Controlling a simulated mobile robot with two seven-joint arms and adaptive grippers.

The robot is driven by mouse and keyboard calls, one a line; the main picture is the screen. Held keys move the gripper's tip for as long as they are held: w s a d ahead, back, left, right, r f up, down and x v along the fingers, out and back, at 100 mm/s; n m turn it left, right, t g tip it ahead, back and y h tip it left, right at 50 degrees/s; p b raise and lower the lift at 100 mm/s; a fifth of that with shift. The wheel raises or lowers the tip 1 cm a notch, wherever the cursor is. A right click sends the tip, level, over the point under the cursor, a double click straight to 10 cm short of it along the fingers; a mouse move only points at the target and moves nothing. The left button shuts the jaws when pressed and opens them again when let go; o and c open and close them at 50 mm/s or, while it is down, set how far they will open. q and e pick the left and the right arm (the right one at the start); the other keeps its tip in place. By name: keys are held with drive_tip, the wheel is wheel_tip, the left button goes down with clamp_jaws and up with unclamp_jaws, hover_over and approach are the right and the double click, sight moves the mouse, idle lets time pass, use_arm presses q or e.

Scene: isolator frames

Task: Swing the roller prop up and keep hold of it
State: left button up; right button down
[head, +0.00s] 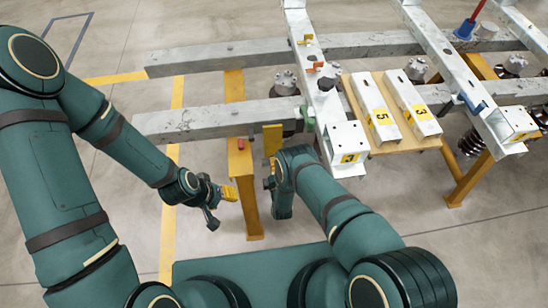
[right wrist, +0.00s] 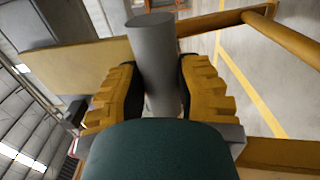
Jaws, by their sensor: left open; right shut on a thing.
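In the right wrist view my right gripper (right wrist: 160,75) has its two yellow ribbed fingers shut on a grey cylinder, which I take to be the roller prop (right wrist: 152,42). The cylinder shows between the fingers, its rounded end beyond the fingertips; its other end is hidden behind my dark green wrist part. In the head view my right arm bends down beside the yellow frame post, and its gripper and the prop cannot be made out there. My left gripper (head: 221,206) is open and empty, over the floor left of the yellow post (head: 246,200).
Grey beams (head: 215,119) on yellow supports cross behind my arms. White blocks with yellow number labels (head: 383,118) lie on a tan board to the right. A yellow plate (head: 272,140) stands near the beam end.

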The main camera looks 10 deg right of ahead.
drive_tip(key=shift+w+r, duration=0.1)
drive_tip(key=s+g+p, duration=0.1)
drive_tip(key=p, duration=0.1)
drive_tip(key=s+r+g+p, duration=0.1)
drive_tip(key=p, duration=0.1)
drive_tip(key=shift+s+r, duration=0.2)
drive_tip(key=shift+s, duration=0.15)
idle(0.3)
